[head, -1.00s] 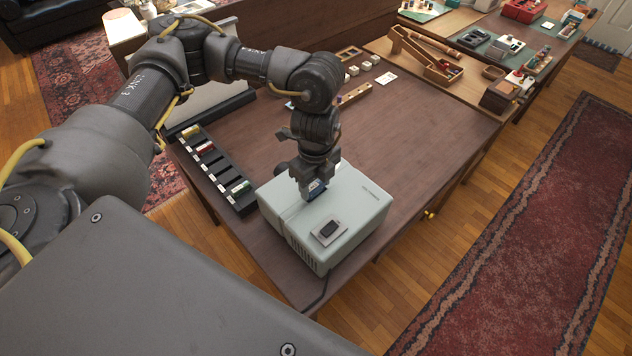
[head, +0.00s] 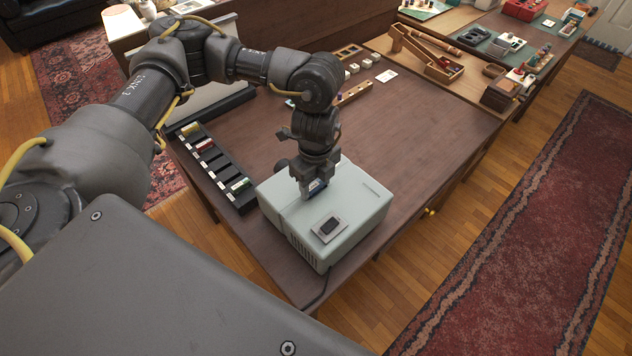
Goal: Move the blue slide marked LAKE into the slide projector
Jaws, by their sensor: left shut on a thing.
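The slide projector (head: 345,215) is a pale grey-green box near the front of the dark wooden table. My left gripper (head: 315,190) points down over the projector's top and is shut on a small blue slide (head: 317,186) with a pale label. The lettering is too small to read. The slide is at the projector's top, toward its back; I cannot tell how far it is inside the slot, as the gripper hides that area. My right gripper is not in view.
A black slide rack (head: 217,166) with a few coloured slides lies left of the projector. A small dark button plate (head: 329,229) is on the projector's top. Small white blocks and wooden trays (head: 425,55) sit farther back. The table's right middle (head: 420,130) is clear.

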